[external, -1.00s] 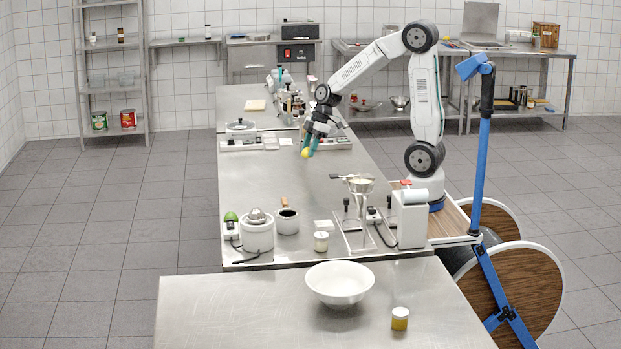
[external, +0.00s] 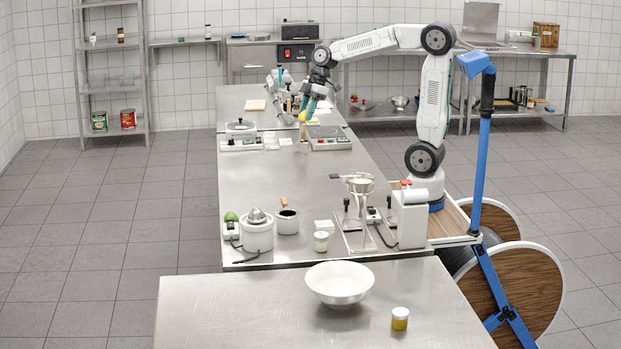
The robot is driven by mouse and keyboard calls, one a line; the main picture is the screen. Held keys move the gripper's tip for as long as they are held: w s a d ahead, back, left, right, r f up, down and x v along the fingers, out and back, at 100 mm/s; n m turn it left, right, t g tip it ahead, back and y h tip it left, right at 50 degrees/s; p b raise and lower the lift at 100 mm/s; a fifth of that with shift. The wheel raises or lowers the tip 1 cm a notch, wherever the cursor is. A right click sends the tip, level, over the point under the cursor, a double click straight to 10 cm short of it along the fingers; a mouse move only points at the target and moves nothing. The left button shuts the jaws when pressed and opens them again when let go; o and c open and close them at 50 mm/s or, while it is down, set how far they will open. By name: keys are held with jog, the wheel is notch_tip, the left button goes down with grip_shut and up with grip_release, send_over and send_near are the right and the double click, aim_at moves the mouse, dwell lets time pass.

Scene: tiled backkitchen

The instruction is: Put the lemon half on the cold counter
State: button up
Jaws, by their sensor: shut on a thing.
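My gripper (external: 308,106) is at the far part of the long steel counter, pointing down with teal fingers. It is shut on the lemon half (external: 302,115), a small yellow spot at the fingertips. The lemon half appears close to the seam between the middle counter (external: 255,180) and the far counter section (external: 232,101). I cannot tell whether it touches a surface. No label shows which section is the cold counter.
Hot plates (external: 329,138) and a lidded pot (external: 240,127) stand just in front of the gripper. Bottles and tools crowd around it. A juicer (external: 257,232), a small pot (external: 287,221) and a white bowl (external: 340,283) are nearer. The middle counter's centre is clear.

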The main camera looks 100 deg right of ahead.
jog(key=w+a+r+n+g+y, duration=0.1)
jog(key=w+a+n, duration=0.4)
jog(key=a, duration=1)
jog(key=w+a+n+g+y, duration=0.1)
jog(key=w+a+n, duration=0.45)
jog(key=a, duration=0.85)
jog(key=s+a+n+g, duration=0.2)
jog(key=a+n, duration=0.2)
jog(key=a, duration=1.8)
jog(key=n+g, duration=0.3)
jog(key=n, duration=0.5)
send_over(410, 282)
jog(key=d, duration=0.1)
notch_tip(410, 282, down, 12)
jog(key=shift+m, duration=0.25)
jog(key=shift+w+f, duration=0.15)
jog(key=shift+f, duration=1.55)
jog(key=shift+w+f, duration=0.15)
jog(key=shift+f, duration=1.6)
jog(key=shift+w+f, duration=0.15)
jog(key=shift+f, duration=1.55)
